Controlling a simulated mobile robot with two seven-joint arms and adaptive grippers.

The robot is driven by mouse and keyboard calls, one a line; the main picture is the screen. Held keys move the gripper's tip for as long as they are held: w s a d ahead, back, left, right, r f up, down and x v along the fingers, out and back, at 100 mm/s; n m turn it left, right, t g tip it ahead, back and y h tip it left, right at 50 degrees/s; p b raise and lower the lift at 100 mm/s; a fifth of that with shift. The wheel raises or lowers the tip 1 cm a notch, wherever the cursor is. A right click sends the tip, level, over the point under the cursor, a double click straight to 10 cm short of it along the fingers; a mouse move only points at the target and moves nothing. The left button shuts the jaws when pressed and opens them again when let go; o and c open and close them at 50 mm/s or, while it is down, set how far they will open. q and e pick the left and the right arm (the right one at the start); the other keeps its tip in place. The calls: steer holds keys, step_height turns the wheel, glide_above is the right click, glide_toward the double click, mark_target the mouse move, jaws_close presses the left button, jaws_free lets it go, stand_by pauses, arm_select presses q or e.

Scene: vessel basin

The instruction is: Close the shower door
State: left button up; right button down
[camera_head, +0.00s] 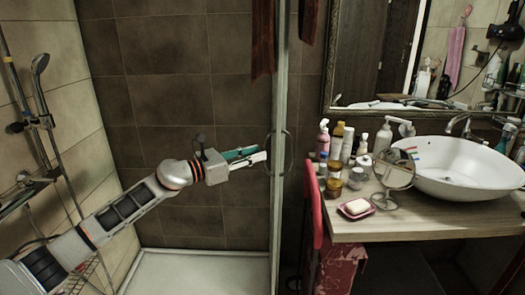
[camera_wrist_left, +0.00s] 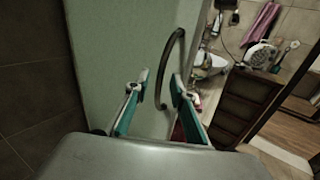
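The shower door (camera_head: 279,80) stands nearly edge-on in the head view, as a narrow pale upright strip. In the left wrist view it is a broad pale green panel (camera_wrist_left: 110,45). A dark curved handle (camera_head: 290,153) sits on it and also shows in the wrist view (camera_wrist_left: 166,68). My left gripper (camera_head: 264,156) reaches in from the left to the handle. In the wrist view its teal-padded fingers (camera_wrist_left: 160,88) are apart, with the handle's lower part seen between them and clear space on both sides. Contact cannot be told. My right gripper is in neither view.
A white shower tray (camera_head: 200,270) lies below my left arm. A shower head on a rail (camera_head: 40,65) is at the left wall. Right of the door are a red chair (camera_head: 312,205) and a wooden counter (camera_head: 420,220) with bottles and a white basin (camera_head: 455,165).

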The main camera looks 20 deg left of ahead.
arm_select(q)
steer(key=shift+x, duration=1.65)
jaws_close()
steer(key=shift+f, duration=0.1)
